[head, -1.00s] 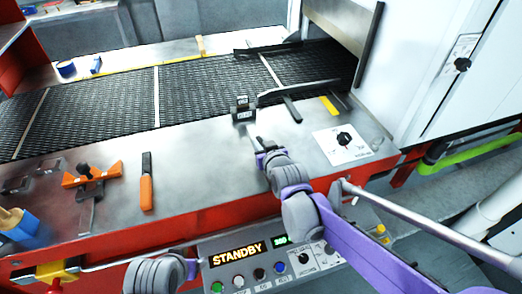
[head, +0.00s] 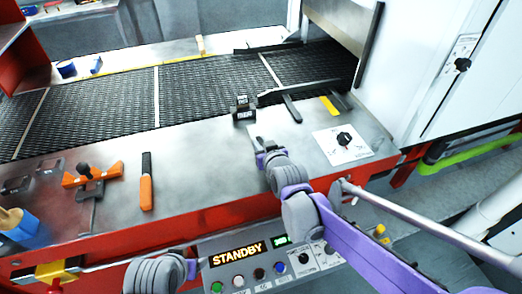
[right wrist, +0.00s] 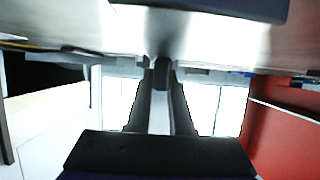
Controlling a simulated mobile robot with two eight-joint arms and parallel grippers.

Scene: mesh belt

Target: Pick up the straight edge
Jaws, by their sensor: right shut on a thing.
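My right gripper (head: 257,142) is over the metal front ledge, just in front of a small black block with white labels (head: 243,108). Its jaws are shut on a narrow thing, which I take for the straight edge. In the right wrist view its dark end (right wrist: 162,73) shows between the two black fingertips. The fingers and wrist hide most of it, so its full length cannot be seen. My left arm shows only as a grey joint at the bottom of the head view. Its gripper is out of sight.
The black mesh belt (head: 110,99) runs behind the ledge. An orange-handled tool (head: 146,191) and an orange fixture (head: 92,176) lie at left. A dial plate (head: 342,144) is at right. The ledge between the orange-handled tool and my right gripper is clear.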

